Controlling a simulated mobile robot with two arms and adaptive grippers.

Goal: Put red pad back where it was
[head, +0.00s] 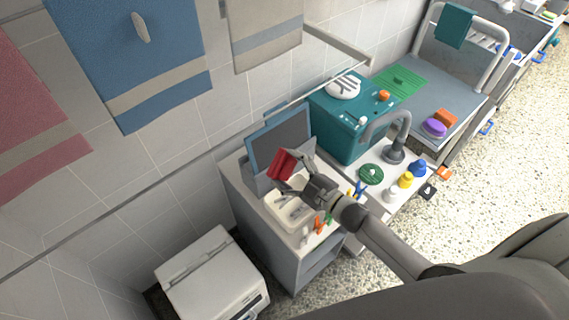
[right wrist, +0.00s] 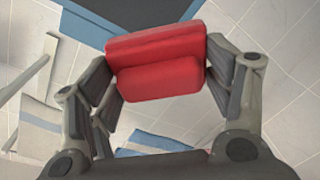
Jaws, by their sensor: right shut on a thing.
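The red pad (head: 284,164) is a small thick block in the head view, held up above the grey cabinet with the white basin. It fills the middle of the right wrist view (right wrist: 155,65), between the two fingers. My right gripper (head: 290,168) is shut on it, one finger on each side. The pad is in the air in front of the blue-framed dark panel (head: 292,130). Whether it touches the panel cannot be told. My left gripper is not in view.
The white basin (head: 272,207) lies below my right gripper, with small orange and green items beside it. A teal box (head: 335,128) and a grey tap (head: 395,150) stand to the right. Towels hang on the tiled wall. A white machine (head: 212,278) stands at lower left.

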